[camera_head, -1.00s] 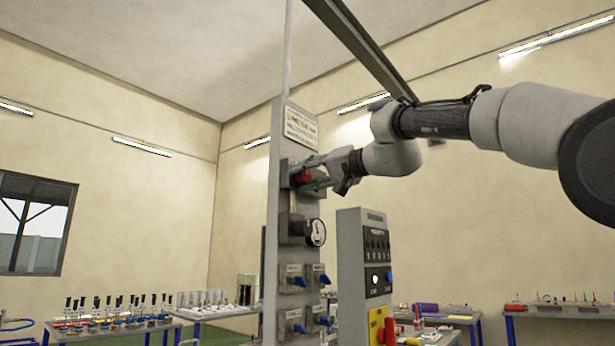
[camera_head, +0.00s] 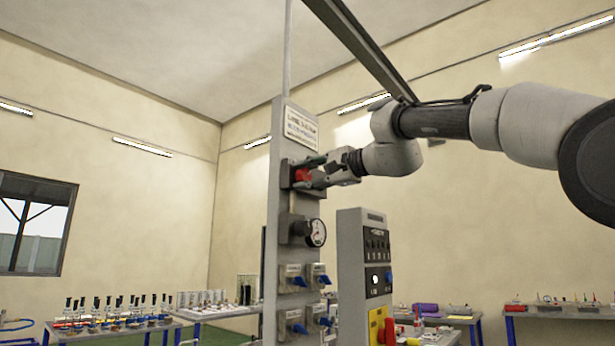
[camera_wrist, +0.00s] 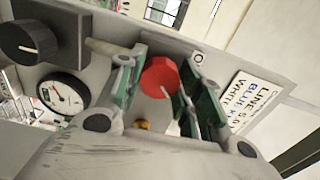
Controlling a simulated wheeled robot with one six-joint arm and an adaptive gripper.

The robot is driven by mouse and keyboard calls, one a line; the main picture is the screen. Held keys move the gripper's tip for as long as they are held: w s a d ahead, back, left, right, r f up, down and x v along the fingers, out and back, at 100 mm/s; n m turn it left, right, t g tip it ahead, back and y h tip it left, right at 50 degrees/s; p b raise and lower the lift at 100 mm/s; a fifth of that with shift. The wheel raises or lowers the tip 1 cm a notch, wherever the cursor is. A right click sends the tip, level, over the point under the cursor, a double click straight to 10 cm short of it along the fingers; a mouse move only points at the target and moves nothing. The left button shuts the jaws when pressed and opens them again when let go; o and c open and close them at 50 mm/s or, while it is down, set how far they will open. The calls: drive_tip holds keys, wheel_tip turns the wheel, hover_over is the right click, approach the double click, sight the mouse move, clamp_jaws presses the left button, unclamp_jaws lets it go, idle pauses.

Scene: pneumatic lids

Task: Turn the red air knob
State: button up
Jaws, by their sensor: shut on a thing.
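The red air knob (camera_head: 302,175) is mounted high on the grey upright panel (camera_head: 273,200). In the wrist view the red knob (camera_wrist: 160,78) sits between the two green-padded fingers of my gripper (camera_wrist: 160,88), with a pale pointer line on its face. My gripper (camera_head: 312,172) is at the panel, its fingers on either side of the knob, shut on it. A round pressure gauge (camera_head: 316,232) is below the knob; the gauge also shows in the wrist view (camera_wrist: 64,95), its needle off to one side.
A black knob (camera_wrist: 30,42) is beside the gauge. Blue-handled valves (camera_head: 298,281) are lower on the panel. A grey control box (camera_head: 350,250) stands to the right. Tables with small parts (camera_head: 120,331) line the walls. A label plate (camera_head: 300,128) is above the knob.

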idle(0.4)
drive_tip(key=shift+f, duration=0.1)
drive_tip(key=o, duration=1)
drive_tip(key=shift+d, duration=0.1)
drive_tip(key=v, duration=1.2)
